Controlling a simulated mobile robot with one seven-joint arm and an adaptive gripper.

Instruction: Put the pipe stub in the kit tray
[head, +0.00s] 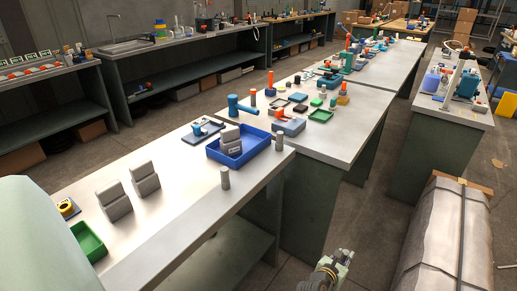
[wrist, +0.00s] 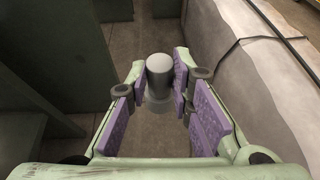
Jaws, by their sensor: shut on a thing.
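The pipe stub (wrist: 159,70) is a grey cylinder with a rounded top. In the wrist view it stands between the purple-padded fingers of my gripper (wrist: 156,90), which is shut on it. In the head view my gripper (head: 334,268) is at the bottom edge, over the aisle floor and right of the workbench; I cannot make out the stub there. A blue tray (head: 262,153), seemingly the kit tray, sits on the near bench, up and left of my gripper, with grey blocks in it.
Two grey cylinders (head: 225,178) (head: 279,141) stand near the bench's right edge. Grey stepped blocks (head: 145,178) and a green tray (head: 91,243) are further left. A blue tee-shaped part (head: 241,106) stands behind the blue tray. A wrapped long load (head: 440,240) borders the aisle at right.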

